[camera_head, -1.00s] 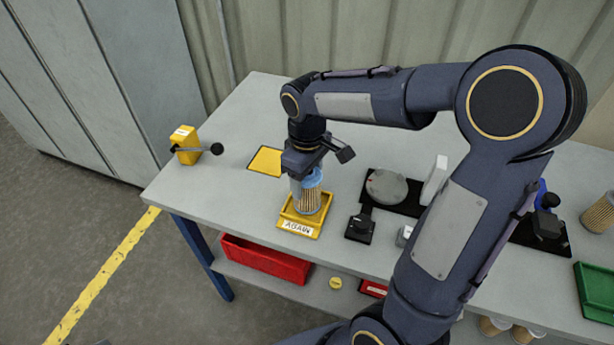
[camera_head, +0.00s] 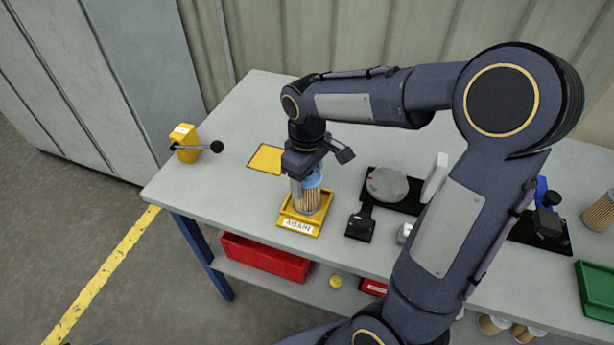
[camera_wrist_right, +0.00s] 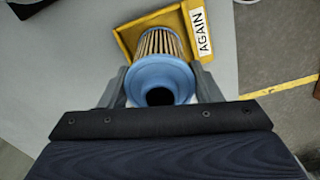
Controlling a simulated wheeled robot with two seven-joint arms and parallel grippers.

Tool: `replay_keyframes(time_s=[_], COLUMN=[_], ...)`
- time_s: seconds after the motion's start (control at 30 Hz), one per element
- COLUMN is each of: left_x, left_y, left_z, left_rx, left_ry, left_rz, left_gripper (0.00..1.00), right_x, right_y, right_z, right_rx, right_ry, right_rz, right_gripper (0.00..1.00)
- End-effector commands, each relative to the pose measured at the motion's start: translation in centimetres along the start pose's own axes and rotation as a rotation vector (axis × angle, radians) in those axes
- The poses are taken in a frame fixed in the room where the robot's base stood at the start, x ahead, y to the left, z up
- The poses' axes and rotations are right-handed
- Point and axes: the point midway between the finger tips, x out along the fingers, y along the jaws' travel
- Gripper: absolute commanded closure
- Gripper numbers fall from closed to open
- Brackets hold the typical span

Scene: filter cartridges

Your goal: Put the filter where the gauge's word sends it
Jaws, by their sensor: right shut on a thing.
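The filter (camera_head: 309,195) is a pleated tan cartridge with a blue end cap. It stands upright in or just over the yellow tray (camera_head: 285,219), whose white label reads AGAIN. My right gripper (camera_head: 304,180) is shut on the filter from above, at its blue end. In the right wrist view the filter (camera_wrist_right: 160,62) sits between both fingers, with the yellow tray (camera_wrist_right: 125,38) beyond it. I cannot tell whether its base touches the tray floor. A grey round device on a black base (camera_head: 388,185) stands right of the tray. My left gripper is not in view.
A yellow square (camera_head: 266,159) marks the table behind the tray. A yellow box with a black-knobbed lever (camera_head: 187,144) stands at the left edge. A green tray (camera_head: 596,290) and another filter (camera_head: 600,213) are at right. A red bin (camera_head: 265,258) is below.

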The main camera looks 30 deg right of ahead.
Motion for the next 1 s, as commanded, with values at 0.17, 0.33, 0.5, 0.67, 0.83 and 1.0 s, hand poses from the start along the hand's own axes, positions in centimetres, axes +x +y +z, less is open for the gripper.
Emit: replay_keyframes(time_s=[0.17,0.33,0.5,0.67,0.83,1.0], left_x=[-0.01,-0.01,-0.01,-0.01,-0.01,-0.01], left_y=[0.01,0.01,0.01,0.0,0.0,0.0], left_z=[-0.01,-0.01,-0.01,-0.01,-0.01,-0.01], left_rx=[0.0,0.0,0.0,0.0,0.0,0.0], left_ry=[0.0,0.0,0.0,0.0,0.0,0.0], left_rz=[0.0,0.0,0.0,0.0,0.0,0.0], left_gripper=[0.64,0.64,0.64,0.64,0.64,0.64], right_x=[-0.02,-0.03,-0.03,-0.01,-0.01,-0.01], right_y=[0.01,0.01,0.01,0.0,0.0,0.0], right_z=[0.0,0.0,0.0,0.01,0.01,0.01], right_rx=[0.0,0.0,0.0,0.0,0.0,0.0], right_ry=[0.0,0.0,0.0,0.0,0.0,0.0], right_rz=[0.0,0.0,0.0,0.0,0.0,0.0], right_gripper=[0.66,0.29,0.17,0.12,0.0,0.0])
